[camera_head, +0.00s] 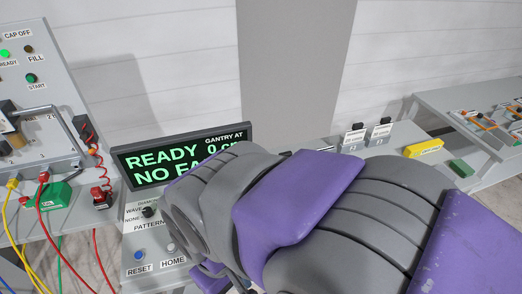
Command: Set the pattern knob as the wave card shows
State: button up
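The pattern knob (148,212) is a small dark knob on the grey control panel (139,260) left of centre. The labels WAVE and NONE are beside it, PATTERN is below it, and a partly covered label above starts with DIAM. The knob is too small to tell which label it points to. My arm, grey and purple, crosses the front from the lower right and covers the panel's right side. My gripper's fingers do not show. I cannot make out a wave card.
A display (150,162) behind the panel reads READY and NO FA..., partly covered by my arm. RESET (138,256) and HOME (170,248) buttons sit below the knob. A cabled machine (40,150) stands left. A yellow block (424,148) lies on the right bench.

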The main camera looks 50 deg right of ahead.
aim_at(148, 211)
jog(key=k+l+z, duration=0.1)
jog(key=z, duration=1.4)
jog(key=j+u, duration=0.15)
jog(key=u, duration=1.35)
jog(key=i+j+z, duration=0.2)
jog(key=k+j+z, duration=0.2)
jog(key=j, duration=0.2)
jog(key=i+j, duration=0.05)
jog(key=i, duration=0.05)
